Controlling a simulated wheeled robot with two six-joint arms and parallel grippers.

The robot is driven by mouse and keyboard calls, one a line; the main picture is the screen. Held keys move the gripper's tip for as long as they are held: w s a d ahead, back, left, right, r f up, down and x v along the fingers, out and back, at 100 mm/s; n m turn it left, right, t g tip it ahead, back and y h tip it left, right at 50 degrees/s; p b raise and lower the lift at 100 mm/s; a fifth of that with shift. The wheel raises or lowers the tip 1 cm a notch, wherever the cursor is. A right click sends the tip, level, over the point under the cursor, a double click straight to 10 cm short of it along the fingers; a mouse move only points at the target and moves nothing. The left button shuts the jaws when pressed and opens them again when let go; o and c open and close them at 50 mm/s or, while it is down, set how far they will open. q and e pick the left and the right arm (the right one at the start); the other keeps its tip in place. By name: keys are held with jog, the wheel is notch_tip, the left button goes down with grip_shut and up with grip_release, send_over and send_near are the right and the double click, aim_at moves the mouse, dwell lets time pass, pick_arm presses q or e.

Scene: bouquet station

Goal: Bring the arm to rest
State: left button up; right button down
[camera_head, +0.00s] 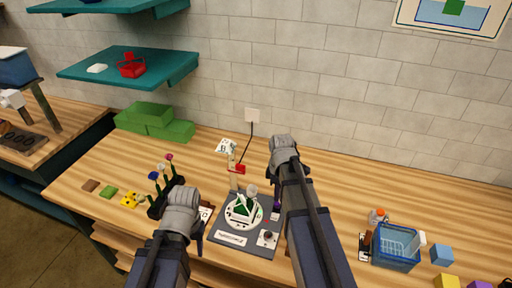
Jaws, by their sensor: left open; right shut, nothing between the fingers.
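My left arm comes up from the bottom, and its grey wrist stands left of the dark work board. My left gripper (201,232) points down there, partly hidden by the wrist, and is open. My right arm reaches further up the table, to the right of the board. My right gripper (277,200) is mostly hidden by its arm, and is shut and empty. The dark board (226,247) carries a round white stand (239,224) with a green and white piece. I cannot tell whether either gripper touches anything.
A dark flower holder (158,208) stands left of my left wrist. Green blocks (150,120) lie at the back left. A blue basket (395,262) stands at the right, with coloured cubes beside it. The back right table is clear.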

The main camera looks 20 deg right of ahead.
pick_arm(q)
notch_tip(320, 180, down, 5)
jog(key=b, duration=0.5)
pick_arm(e)
jog(key=s+a+f+m, duration=0.2)
jog(key=s+a, duration=0.4)
jog(key=a, duration=0.3)
jog(key=s+a+f+m+h, duration=0.1)
jog(key=s+a+m, duration=0.4)
jog(key=a, duration=0.5)
jog(key=shift+s+f, duration=0.85)
jog(key=shift+f, duration=0.05)
jog(key=shift+d, duration=0.1)
